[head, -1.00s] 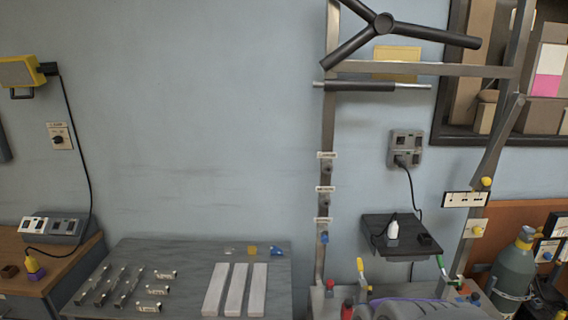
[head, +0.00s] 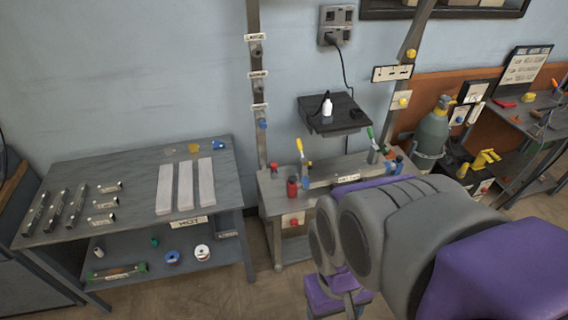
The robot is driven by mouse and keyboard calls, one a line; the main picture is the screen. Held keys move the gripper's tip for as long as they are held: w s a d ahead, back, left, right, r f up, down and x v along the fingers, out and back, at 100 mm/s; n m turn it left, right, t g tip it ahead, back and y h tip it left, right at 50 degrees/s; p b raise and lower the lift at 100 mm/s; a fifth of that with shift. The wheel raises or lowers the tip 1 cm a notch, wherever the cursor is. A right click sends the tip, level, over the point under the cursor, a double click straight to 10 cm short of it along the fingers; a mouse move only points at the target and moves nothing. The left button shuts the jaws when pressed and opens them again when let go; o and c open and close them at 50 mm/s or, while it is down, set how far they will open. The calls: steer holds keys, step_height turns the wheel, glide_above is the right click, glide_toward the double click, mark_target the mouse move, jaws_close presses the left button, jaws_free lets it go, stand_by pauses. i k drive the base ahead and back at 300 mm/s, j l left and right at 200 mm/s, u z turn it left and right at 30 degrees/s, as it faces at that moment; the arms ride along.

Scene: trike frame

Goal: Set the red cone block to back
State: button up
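I cannot make out a red cone block for certain in the head view. A small red bottle-like piece (head: 292,187) stands at the front left of the narrow grey bench (head: 275,205). A smaller red piece (head: 274,168) is behind it, and a red round piece (head: 293,220) is on the bench's front. My grey and purple arm fills the lower right and hides part of the bench. I see no gripper fingertips.
A grey table (head: 120,215) at left holds white bars (head: 185,188) and metal pieces (head: 75,205). Spools (head: 202,252) lie on its lower shelf. Metal posts (head: 256,80) rise from the bench. A gas cylinder (head: 432,130) and another bench (head: 535,120) stand at right.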

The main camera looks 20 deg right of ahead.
mark_target(293, 186)
steer(key=i+l, duration=0.2)
steer(key=i, duration=0.15)
steer(key=i+l, duration=0.2)
steer(key=i, duration=0.2)
steer(key=i+l, duration=0.2)
steer(key=i, duration=0.15)
